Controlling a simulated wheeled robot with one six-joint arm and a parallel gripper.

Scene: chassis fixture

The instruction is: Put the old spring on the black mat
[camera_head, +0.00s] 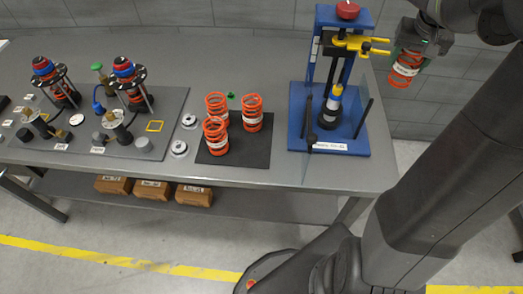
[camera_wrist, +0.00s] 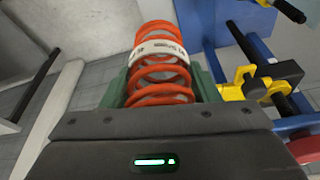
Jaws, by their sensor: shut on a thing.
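My gripper (camera_head: 421,41) is at the upper right in the head view, raised to the right of the blue press. It is shut on an orange coil spring (camera_head: 405,68) with a white label band. The held spring (camera_wrist: 160,62) fills the upper middle of the wrist view, between the green jaws. The black mat (camera_head: 238,146) lies on the grey table, left of the press. Three similar orange springs (camera_head: 215,136) stand upright on the mat, each with a white band. The held spring is apart from the mat and the table.
The blue press (camera_head: 330,148) with yellow clamp arms (camera_head: 358,43) and a damper (camera_head: 332,105) stands between my gripper and the mat. A grey board (camera_head: 165,110) with two strut assemblies is at left. A small green piece (camera_head: 231,95) lies behind the mat. Brown boxes (camera_head: 150,190) sit below.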

